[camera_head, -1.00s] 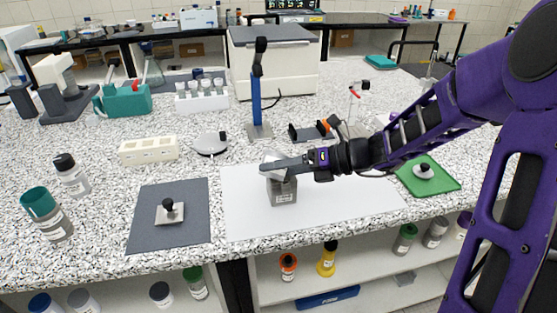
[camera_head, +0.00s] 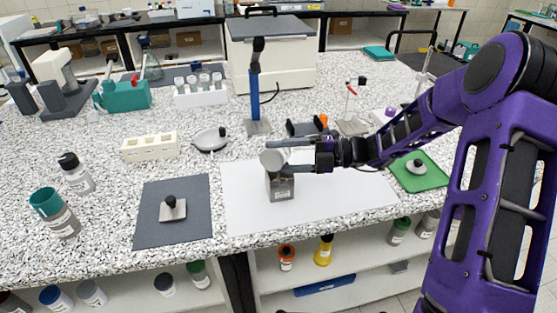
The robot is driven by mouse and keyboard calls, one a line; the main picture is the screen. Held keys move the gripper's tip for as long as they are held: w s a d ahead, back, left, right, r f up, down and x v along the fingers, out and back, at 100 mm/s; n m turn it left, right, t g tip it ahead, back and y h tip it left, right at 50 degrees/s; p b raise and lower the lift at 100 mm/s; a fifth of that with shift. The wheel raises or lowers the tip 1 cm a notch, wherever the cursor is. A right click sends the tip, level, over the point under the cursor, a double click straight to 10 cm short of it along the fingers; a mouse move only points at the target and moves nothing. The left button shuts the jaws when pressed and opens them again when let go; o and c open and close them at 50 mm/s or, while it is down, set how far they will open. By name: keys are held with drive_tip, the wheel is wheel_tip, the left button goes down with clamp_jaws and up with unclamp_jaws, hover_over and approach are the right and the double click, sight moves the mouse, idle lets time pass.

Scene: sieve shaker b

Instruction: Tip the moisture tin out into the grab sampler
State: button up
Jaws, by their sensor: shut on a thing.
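The moisture tin (camera_head: 272,160), a small pale grey cylinder, is held in my gripper (camera_head: 281,156) and tilted, with one round end towards the camera. A grey square-sided container with a label, seemingly the grab sampler (camera_head: 281,188), stands upright on a white sheet (camera_head: 335,197). The tin is right over its top and hides the opening. I cannot tell whether they touch or whether anything is falling out.
A dark mat (camera_head: 150,215) with a knobbed plate (camera_head: 172,208) lies left. A blue stand (camera_head: 255,100) and a grey pan (camera_head: 210,139) are behind. A green mat (camera_head: 425,177) lies right, near my arm. The white sheet's right part is clear.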

drive_tip(key=shift+w+d+r+m+y, duration=0.1)
drive_tip(key=shift+w+r+m+y, duration=0.15)
drive_tip(key=shift+m, duration=0.35)
idle(1.0)
